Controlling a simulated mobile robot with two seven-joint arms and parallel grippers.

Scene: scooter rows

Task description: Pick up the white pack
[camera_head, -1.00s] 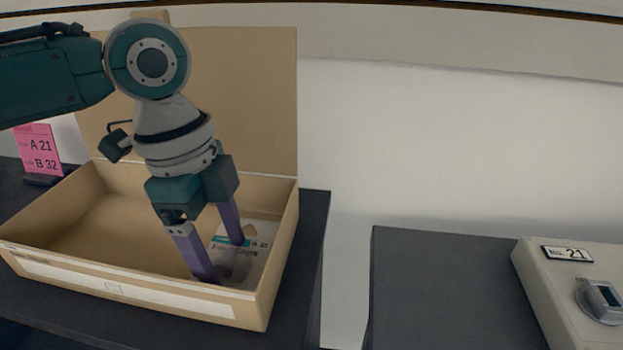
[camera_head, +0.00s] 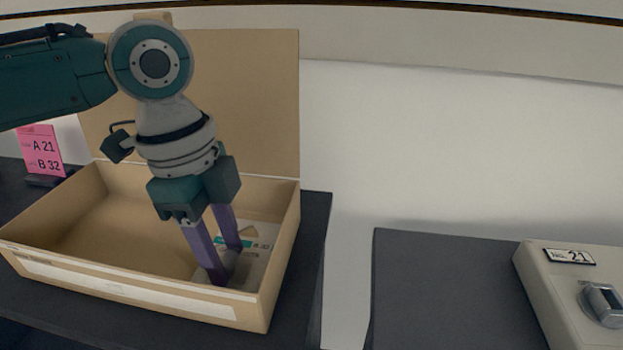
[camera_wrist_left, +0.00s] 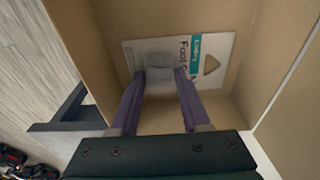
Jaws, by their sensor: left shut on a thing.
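The white pack (camera_head: 262,233) is a flat printed card with a teal label, a hang hole and a clear bulge. It lies in the right end of the open cardboard box (camera_head: 120,288). In the left wrist view the white pack (camera_wrist_left: 222,47) shows its card beyond the fingers. My left gripper (camera_head: 228,265) reaches down into the box, its purple fingers shut on the pack's bulge. The left gripper (camera_wrist_left: 160,76) has one finger on each side of the bulge in the wrist view. The fingers hide part of the pack in the head view. My right gripper is not in view.
The box's raised lid (camera_head: 255,100) stands behind it. A pink sign (camera_head: 42,152) reading A 21, B 32 stands at the left. Right of a gap, a dark tabletop (camera_head: 440,290) has clear room beside a beige unit (camera_head: 560,285) marked 21 with a metal fitting.

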